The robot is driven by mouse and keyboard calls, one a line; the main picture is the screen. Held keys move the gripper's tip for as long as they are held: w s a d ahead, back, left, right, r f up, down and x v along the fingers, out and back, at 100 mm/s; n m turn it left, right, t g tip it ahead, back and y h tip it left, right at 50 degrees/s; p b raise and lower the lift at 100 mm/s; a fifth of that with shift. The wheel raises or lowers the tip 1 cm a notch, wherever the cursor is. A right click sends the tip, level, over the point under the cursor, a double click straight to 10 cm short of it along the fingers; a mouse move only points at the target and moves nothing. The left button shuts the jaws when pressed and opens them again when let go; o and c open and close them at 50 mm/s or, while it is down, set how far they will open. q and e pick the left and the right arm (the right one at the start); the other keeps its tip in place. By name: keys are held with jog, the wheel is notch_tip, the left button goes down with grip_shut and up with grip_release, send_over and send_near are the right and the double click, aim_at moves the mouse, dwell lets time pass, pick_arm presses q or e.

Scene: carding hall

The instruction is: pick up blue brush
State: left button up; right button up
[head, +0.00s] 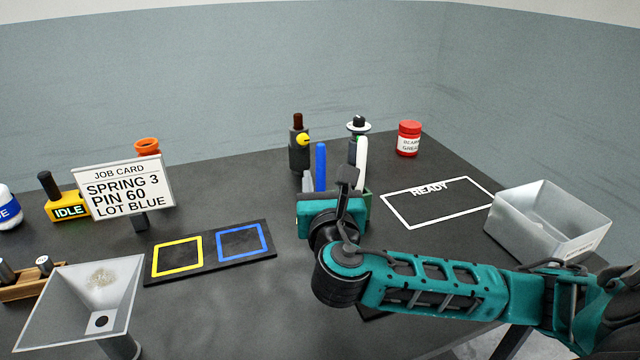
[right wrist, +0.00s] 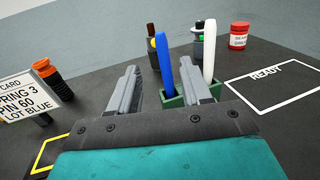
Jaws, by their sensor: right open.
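The blue brush (head: 320,166) stands upright beyond my right gripper in the head view. In the right wrist view the blue brush (right wrist: 164,64) shows between the two fingers, beside a white brush (right wrist: 208,66). Both rise from a green holder (right wrist: 176,101), partly hidden by my gripper. My right gripper (head: 329,185) is open and empty, its fingers pointing at the holder. In the right wrist view the open fingers (right wrist: 160,68) appear either side of the blue brush; I cannot tell whether they reach it. My left gripper is not in view.
Dark bottles (head: 298,150) stand behind the holder, with a red jar (head: 409,139) to the right. A grey bin (head: 548,225) stands at the right edge. The READY outline (head: 437,203) is empty.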

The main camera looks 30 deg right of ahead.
aim_at(321, 155)
jog(key=x, duration=1.1)
jog(key=shift+d, duration=0.1)
grip_shut()
